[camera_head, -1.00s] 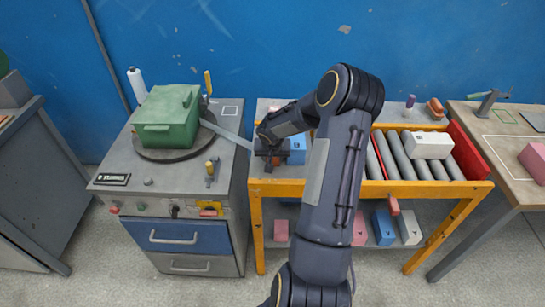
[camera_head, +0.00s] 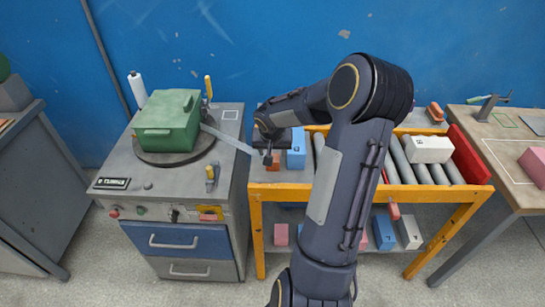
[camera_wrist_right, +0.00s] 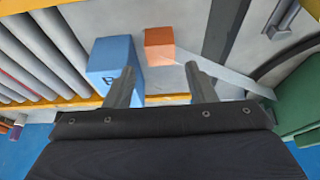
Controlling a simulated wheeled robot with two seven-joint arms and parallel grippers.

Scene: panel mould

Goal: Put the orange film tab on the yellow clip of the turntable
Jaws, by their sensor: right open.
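The orange film tab (camera_wrist_right: 160,45) is a small block at the end of a pale translucent film strip (camera_head: 228,138). It also shows in the head view (camera_head: 273,163), partly hidden by my gripper. The strip runs to the green block (camera_head: 168,122) on the dark round turntable (camera_head: 150,158). A yellow-tipped clip (camera_head: 208,87) stands behind the turntable; another yellow-topped clip (camera_head: 211,173) stands in front of it. My right gripper (camera_wrist_right: 160,75) is open and empty, its fingers pointing toward the tab with the tab beyond and between them. My left gripper is not in view.
A blue box (camera_head: 297,150) stands close beside the tab, near my left finger in the wrist view. Grey rollers (camera_head: 405,158) with a white box (camera_head: 428,149) lie right. A white bottle (camera_head: 137,87) stands behind the turntable. A bench (camera_head: 505,150) is at far right.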

